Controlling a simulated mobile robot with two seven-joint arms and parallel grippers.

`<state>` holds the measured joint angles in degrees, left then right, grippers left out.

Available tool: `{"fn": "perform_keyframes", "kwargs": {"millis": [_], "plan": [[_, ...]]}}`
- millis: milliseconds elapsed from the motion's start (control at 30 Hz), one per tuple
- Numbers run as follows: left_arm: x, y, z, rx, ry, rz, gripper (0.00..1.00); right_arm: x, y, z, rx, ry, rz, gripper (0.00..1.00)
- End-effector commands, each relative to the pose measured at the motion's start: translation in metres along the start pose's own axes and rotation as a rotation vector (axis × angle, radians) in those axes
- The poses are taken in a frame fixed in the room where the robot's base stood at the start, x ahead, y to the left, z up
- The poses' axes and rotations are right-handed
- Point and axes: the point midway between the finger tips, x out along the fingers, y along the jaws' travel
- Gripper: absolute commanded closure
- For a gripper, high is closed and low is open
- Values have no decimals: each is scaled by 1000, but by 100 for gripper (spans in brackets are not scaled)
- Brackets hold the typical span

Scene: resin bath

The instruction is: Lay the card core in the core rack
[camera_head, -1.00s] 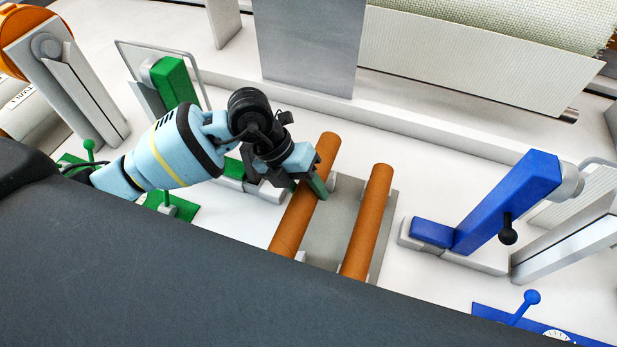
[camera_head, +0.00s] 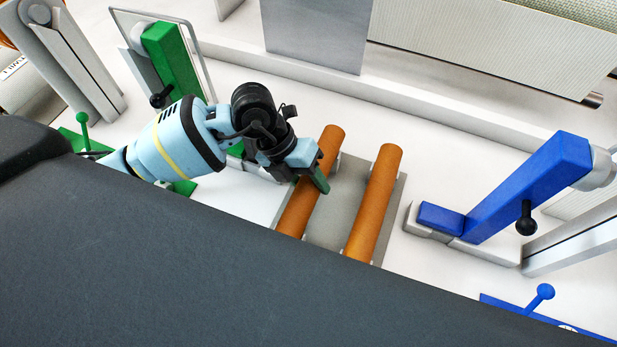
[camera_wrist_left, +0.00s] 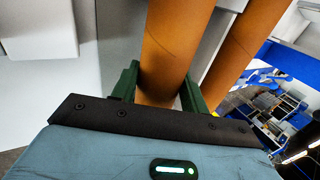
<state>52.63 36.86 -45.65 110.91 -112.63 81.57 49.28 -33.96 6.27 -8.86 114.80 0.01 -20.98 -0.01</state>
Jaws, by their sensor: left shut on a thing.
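Two brown card cores lie side by side over a grey plate with small pale supports, which looks like the core rack (camera_head: 343,200). My left gripper (camera_head: 309,182) is shut around the left card core (camera_head: 327,150), with one green finger visible on its right side. In the left wrist view this core (camera_wrist_left: 172,45) runs between the two green fingers of the gripper (camera_wrist_left: 160,88). The other core (camera_head: 375,195) lies to the right, apart from the gripper. The near ends of both cores are hidden. I cannot tell whether the held core touches its supports. My right gripper is not in view.
A blue arm-like fixture (camera_head: 530,185) with a black knob stands to the right. A green fixture (camera_head: 172,62) stands at the back left. A grey upright panel (camera_head: 317,35) and a long pale ledge run behind. White floor is clear between the rack and the blue fixture.

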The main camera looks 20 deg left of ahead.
Motion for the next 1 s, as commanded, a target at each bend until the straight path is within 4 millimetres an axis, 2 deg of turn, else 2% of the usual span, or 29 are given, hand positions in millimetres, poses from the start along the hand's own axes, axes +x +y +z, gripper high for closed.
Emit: {"fn": "perform_keyframes", "kwargs": {"millis": [67,100,267,533,633,1000], "plan": [[0,0,0,0,-1,-1,82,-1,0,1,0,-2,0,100],[0,0,0,0,-1,-1,52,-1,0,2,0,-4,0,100],[0,0,0,0,0,-1,31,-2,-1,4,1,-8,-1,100],[0,0,0,0,0,0,30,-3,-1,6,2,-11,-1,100],[-6,0,0,0,-1,0,30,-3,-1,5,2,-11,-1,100],[-61,0,1,0,-3,2,30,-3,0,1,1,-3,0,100]]}}
